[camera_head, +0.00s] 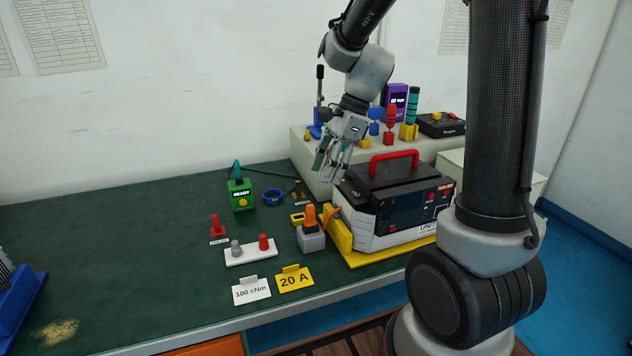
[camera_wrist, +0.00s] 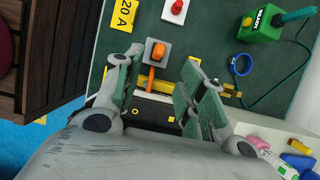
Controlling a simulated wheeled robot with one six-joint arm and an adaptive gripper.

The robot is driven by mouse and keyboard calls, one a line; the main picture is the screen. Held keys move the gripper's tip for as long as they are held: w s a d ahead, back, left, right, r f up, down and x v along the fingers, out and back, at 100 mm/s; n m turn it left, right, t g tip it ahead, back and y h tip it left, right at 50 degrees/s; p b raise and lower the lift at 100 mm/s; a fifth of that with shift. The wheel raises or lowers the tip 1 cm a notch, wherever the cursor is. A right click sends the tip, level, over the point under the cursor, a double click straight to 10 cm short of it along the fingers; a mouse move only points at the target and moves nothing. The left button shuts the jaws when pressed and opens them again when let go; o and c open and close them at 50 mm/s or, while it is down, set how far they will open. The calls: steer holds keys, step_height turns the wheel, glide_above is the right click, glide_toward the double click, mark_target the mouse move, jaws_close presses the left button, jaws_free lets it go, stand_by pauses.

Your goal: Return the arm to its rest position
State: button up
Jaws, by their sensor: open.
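My gripper (camera_head: 338,160) is open and empty. In the head view it hangs above the bench, just left of the black and white unit with the red handle (camera_head: 395,157), in front of the raised shelf. In the wrist view my gripper (camera_wrist: 158,95) shows its two fingers spread apart, with nothing between them in their grip. Between the fingers, below, I see the grey block with an orange plug (camera_wrist: 158,50) and the edge of the unit (camera_wrist: 150,112). My arm reaches down from the top of the head view.
The green bench (camera_head: 120,250) holds a green READY device (camera_head: 241,196), a blue ring (camera_head: 273,196), a white plate with knobs (camera_head: 250,250) and a 20 A sign (camera_head: 294,279). A raised shelf (camera_head: 305,155) carries several coloured tools. The bench's left middle is clear.

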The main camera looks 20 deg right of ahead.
steer(key=s+d+n, duration=0.1)
steer(key=s+n, duration=0.1)
steer(key=n, duration=0.1)
steer(key=s+d+n+h, duration=0.1)
steer(key=s+d+n, duration=0.1)
steer(key=n, duration=0.2)
steer(key=s+d+r+n+h, duration=0.1)
steer(key=s+d+n, duration=0.1)
steer(key=s+n, duration=0.1)
steer(key=shift+r+n, duration=0.1)
steer(key=shift+n, duration=0.5)
steer(key=s+d+r+n+t+h, duration=0.2)
steer(key=s+d+r+n+t, duration=0.2)
steer(key=s+r, duration=0.4)
steer(key=s+d+n, duration=0.1)
steer(key=s+n, duration=0.1)
steer(key=s, duration=0.2)
steer(key=shift+d+n, duration=0.2)
steer(key=shift+n, duration=0.2)
